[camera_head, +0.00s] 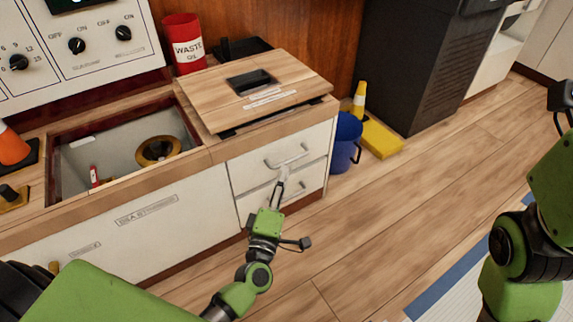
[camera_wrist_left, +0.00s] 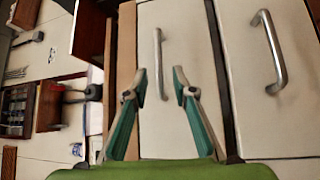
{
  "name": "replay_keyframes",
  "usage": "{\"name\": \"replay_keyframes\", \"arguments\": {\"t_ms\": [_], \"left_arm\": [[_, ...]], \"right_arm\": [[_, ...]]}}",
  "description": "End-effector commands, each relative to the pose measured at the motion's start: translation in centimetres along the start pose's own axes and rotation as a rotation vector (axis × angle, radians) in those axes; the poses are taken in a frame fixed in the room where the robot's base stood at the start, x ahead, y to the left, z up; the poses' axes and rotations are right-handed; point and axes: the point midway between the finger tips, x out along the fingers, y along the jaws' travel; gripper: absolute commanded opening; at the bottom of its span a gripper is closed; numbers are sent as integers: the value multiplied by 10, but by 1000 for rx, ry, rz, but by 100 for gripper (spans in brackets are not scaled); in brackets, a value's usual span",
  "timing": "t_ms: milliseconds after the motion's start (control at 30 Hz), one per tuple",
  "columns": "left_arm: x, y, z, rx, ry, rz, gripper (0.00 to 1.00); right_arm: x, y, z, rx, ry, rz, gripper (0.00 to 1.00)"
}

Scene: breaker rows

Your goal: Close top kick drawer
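The white cabinet has two stacked drawers. The top drawer (camera_head: 252,168) has a bar handle (camera_head: 287,157), and the lower drawer (camera_head: 255,204) has its own. Both fronts look nearly flush in the head view; I cannot tell whether either stands slightly out. My left gripper (camera_head: 283,174) is in front of the drawer fronts, just below the top handle. In the turned left wrist view, its green fingers (camera_wrist_left: 160,84) are apart and empty, pointing at the handle (camera_wrist_left: 158,62) of the left-hand drawer. The other handle (camera_wrist_left: 272,50) is right of the fingers. My right gripper is out of view.
The wooden counter (camera_head: 215,152) has a sink opening on the left and a raised wooden lid (camera_head: 290,76) above the drawers. The wooden floor (camera_head: 370,215) in front is clear.

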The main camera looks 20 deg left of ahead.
Motion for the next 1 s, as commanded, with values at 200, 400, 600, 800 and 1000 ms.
{"name": "replay_keyframes", "arguments": {"t_ms": [200,400,600,800,1000], "left_arm": [[-40,-1,0,2,-2,-1,25],[-55,0,0,1,0,1,25],[-56,1,0,1,0,2,25],[-56,0,0,1,0,2,25],[-54,10,-1,13,3,18,25]], "right_arm": [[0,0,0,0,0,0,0],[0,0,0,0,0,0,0],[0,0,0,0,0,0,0],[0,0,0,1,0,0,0],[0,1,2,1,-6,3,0]]}}
